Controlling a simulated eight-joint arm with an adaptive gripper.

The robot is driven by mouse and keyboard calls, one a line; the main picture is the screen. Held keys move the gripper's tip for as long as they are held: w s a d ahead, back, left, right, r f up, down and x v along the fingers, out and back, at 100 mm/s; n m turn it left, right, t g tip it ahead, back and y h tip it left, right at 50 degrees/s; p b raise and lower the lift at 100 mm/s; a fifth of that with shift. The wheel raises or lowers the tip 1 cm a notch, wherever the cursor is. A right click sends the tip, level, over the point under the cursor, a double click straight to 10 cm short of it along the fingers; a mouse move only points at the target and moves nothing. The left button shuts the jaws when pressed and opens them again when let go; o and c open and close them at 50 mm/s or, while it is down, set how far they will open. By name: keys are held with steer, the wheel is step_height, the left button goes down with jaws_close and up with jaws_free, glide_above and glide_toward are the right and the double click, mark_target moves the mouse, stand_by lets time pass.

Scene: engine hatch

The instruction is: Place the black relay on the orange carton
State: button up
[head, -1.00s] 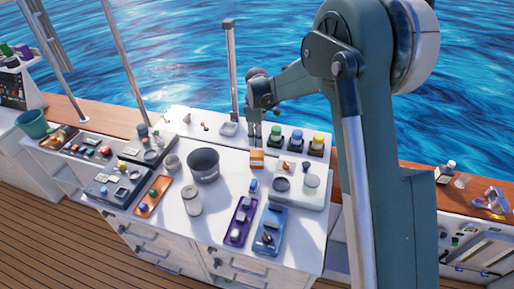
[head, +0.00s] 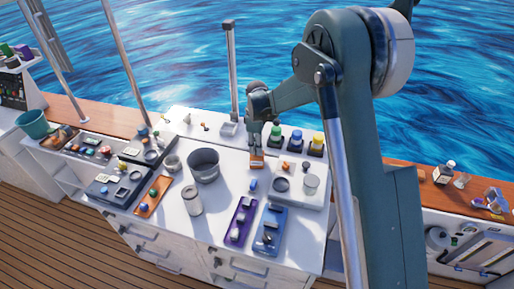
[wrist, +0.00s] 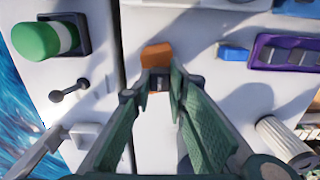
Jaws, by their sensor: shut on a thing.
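The orange carton (head: 257,162) stands on the white worktop, and its top shows in the wrist view (wrist: 156,53). My gripper (head: 256,150) is directly above the carton, with its fingers pointing down. In the wrist view my gripper (wrist: 160,80) is shut on a small dark piece, the black relay (wrist: 159,83), at its fingertips. The relay overlaps part of the carton there. I cannot tell whether the relay touches the carton. In the head view the fingers hide the relay and part of the carton.
Green, blue and yellow knobs (head: 297,142) stand behind and right of the carton. A grey pot (head: 203,165) is to the left. A white tray (head: 312,200) is to the right. Purple (head: 240,222) and blue (head: 269,230) trays lie nearer the front.

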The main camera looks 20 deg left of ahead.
steer(key=shift+f, duration=0.2)
steer(key=o, duration=0.9)
steer(key=shift+c, duration=0.2)
steer(key=shift+r, duration=0.25)
step_height(320, 180, up, 12)
steer(key=shift+b, duration=0.45)
steer(key=shift+d, duration=0.1)
stand_by(0.5)
